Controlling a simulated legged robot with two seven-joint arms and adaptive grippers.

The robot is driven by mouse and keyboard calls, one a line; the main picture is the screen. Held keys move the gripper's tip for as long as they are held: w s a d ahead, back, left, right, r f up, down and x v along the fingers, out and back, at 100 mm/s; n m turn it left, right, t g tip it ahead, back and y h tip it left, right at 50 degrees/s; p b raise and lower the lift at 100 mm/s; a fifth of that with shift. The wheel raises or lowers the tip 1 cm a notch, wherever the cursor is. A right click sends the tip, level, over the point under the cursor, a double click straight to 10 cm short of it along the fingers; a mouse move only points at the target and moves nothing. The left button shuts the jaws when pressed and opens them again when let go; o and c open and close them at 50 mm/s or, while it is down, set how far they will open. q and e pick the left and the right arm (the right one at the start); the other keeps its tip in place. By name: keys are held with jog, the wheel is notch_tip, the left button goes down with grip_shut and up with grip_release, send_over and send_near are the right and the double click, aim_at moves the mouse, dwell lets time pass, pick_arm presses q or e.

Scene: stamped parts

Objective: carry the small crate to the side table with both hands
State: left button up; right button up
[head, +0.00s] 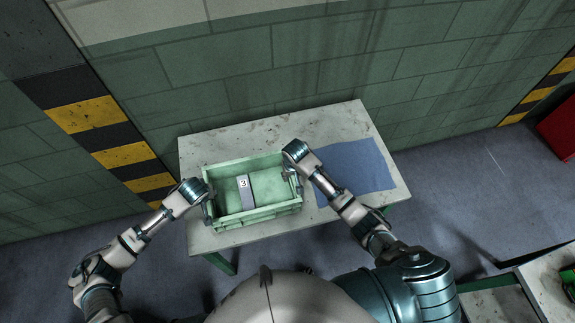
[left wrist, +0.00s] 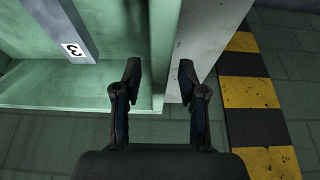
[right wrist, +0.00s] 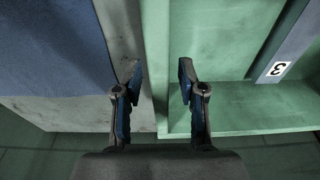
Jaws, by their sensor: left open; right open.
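The small green crate (head: 262,216) sits upright on a pale worn table (head: 345,118). A grey divider or plate marked "3" (head: 250,194) stands inside it. My left gripper (head: 209,210) is at the crate's left end, open. In the left wrist view the crate's end wall (left wrist: 163,50) runs between its two fingers. My right gripper (head: 296,184) is at the right end, also open. In the right wrist view that end wall (right wrist: 155,50) lies between its fingers. I cannot tell whether any finger touches the wall.
A blue mat (head: 355,167) lies on the table right of the crate. A wall with yellow and black stripes (head: 88,115) is behind. Another pale surface (head: 550,284) shows at the lower right. A red object (head: 560,128) is at the far right.

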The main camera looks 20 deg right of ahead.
jog(key=shift+r, duration=0.2)
pick_arm(q)
jog(key=v, duration=1.1)
pick_arm(e)
notch_tip(320, 180, up, 11)
jog(key=s, duration=0.1)
jog(key=shift+s+r, duration=0.2)
jog(key=shift+s, duration=0.15)
pick_arm(q)
jog(key=shift+s, duration=0.1)
